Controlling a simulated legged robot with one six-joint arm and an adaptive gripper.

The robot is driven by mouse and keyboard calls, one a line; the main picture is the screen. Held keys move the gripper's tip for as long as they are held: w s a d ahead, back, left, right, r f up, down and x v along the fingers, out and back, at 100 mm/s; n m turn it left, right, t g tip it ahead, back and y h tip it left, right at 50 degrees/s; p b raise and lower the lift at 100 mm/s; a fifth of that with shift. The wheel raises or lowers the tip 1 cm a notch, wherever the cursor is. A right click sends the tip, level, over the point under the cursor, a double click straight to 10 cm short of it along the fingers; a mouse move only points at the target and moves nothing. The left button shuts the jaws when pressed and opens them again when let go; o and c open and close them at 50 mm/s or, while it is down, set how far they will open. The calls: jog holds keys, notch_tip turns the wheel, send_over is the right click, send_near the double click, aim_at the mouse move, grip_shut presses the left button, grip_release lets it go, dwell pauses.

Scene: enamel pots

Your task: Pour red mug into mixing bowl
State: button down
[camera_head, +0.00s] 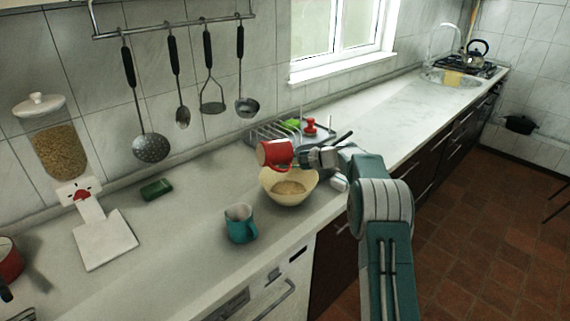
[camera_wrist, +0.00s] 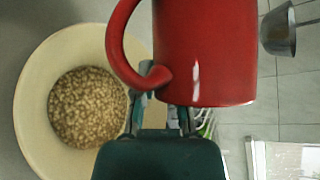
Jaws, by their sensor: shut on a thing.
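The red mug (camera_head: 273,153) is held tilted above the back rim of the mixing bowl in the head view. It fills the upper middle of the wrist view, where the red mug (camera_wrist: 203,50) shows its handle at the left. My gripper (camera_head: 303,158) is shut on the mug; its fingers (camera_wrist: 163,95) show close to the handle and wall. The cream mixing bowl (camera_head: 290,195) stands on the counter below, with tan grain-like contents. In the wrist view the bowl (camera_wrist: 34,105) is at the left. The inside of the mug is hidden in the wrist view.
A teal mug (camera_head: 240,225) stands in front of the bowl. A dish rack (camera_head: 275,132) is behind it. Utensils hang on the wall. Counter beyond the rack is clear.

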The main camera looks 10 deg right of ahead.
aim_at(285, 145)
jog(key=shift+a+r+n+h, duration=0.1)
jog(key=shift+r+n+h, duration=0.6)
jog(key=shift+r+h, duration=0.25)
jog(key=h, duration=0.1)
jog(key=r+n+h, duration=0.1)
jog(key=h, duration=0.1)
jog(key=shift+r+n+h, duration=0.1)
jog(key=shift+n+h, duration=0.15)
jog(key=shift+n, duration=0.05)
jog(key=r+n+h, duration=0.1)
jog(key=h, duration=0.1)
jog(key=shift+r+t+h, duration=0.3)
jog(key=shift+r, duration=0.05)
jog(key=r+n+h, duration=0.1)
jog(key=h, duration=0.1)
jog(key=shift+r+h, duration=0.2)
jog(key=shift+h, duration=0.1)
jog(key=r+n+h, duration=0.1)
jog(key=n+t+h, duration=0.1)
jog(key=h, duration=0.1)
jog(key=shift+r+t, duration=0.3)
jog(key=shift+r, duration=0.1)
jog(key=shift+r+n+t+h, duration=0.4)
jog(key=shift+r+h, duration=0.15)
jog(key=shift+h, duration=0.55)
